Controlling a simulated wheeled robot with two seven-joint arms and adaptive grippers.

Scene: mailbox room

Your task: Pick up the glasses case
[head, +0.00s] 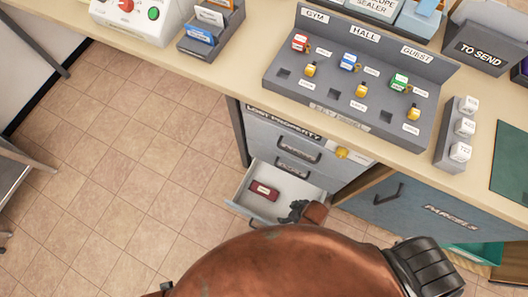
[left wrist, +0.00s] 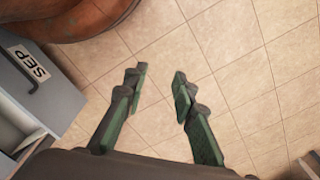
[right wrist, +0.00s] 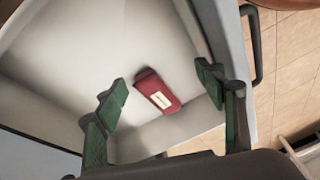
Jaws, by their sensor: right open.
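The glasses case, a small dark red box with a pale label (head: 264,190), lies in the open lower drawer (head: 244,208) of the grey cabinet. The right wrist view shows the glasses case (right wrist: 158,92) on the drawer floor, between and beyond my open fingers. My right gripper (head: 297,211) is at the drawer's right part, to the right of the case, and is empty; the right wrist view shows its fingertips (right wrist: 162,86) apart. My left gripper (left wrist: 158,77) is open and empty above the tiled floor, seen only in the left wrist view.
The desk (head: 215,88) overhangs the drawer, with a key panel (head: 335,100) and a grey card holder (head: 212,32) on it. A blue parcels cabinet (head: 410,205) stands to the right. The tiled floor (head: 130,150) at left is clear.

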